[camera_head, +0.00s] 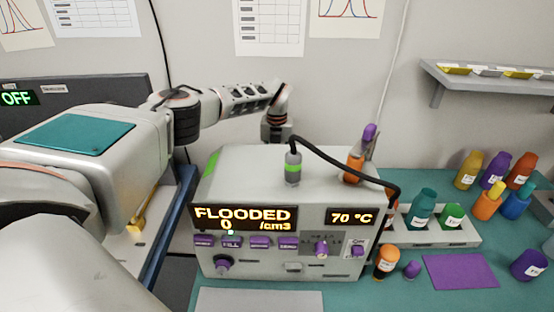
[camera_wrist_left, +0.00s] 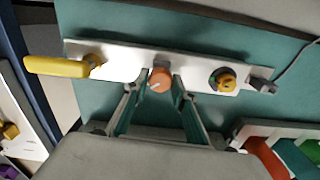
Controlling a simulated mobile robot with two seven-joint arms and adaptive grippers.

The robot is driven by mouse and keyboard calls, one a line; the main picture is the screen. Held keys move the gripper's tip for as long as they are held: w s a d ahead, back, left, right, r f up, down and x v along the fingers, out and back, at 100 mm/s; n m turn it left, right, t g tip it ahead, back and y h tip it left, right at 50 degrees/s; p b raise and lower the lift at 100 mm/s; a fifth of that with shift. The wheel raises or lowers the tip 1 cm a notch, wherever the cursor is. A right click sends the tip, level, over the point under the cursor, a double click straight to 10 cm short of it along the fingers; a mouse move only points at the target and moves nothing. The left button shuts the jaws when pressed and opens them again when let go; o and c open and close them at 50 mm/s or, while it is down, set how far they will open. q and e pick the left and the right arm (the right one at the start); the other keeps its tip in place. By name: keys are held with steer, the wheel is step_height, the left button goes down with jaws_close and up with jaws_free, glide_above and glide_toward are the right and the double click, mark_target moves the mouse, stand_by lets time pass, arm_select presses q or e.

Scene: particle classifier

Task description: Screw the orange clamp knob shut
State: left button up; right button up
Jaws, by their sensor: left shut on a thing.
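The orange clamp knob (camera_wrist_left: 159,79) sits at the middle of a pale bracket plate (camera_wrist_left: 205,73) in the left wrist view. My left gripper (camera_wrist_left: 161,86) is shut on the knob, with one finger on each side of it. In the head view my left arm reaches in from the left, and its end goes down behind the white instrument box (camera_head: 330,186). The fingertips and the knob are hidden there. My right gripper is in neither view.
A yellow lever (camera_wrist_left: 56,67) and a round yellow-topped fitting (camera_wrist_left: 224,79) flank the knob on the plate. The instrument display (camera_head: 243,219) reads FLOODED. A black cable (camera_head: 345,164) arches over the box. Several coloured bottles stand at the right, around a purple mat (camera_head: 460,271).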

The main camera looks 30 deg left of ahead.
arm_select(q)
steer(key=m, duration=0.6)
steer(key=shift+m, duration=0.3)
steer(key=m, duration=0.6)
steer(key=shift+a, duration=0.1)
steer(key=m, duration=0.6)
steer(key=shift+m, duration=0.4)
steer(key=m, duration=0.6)
steer(key=o, duration=1.1)
steer(key=shift+w+r, duration=0.1)
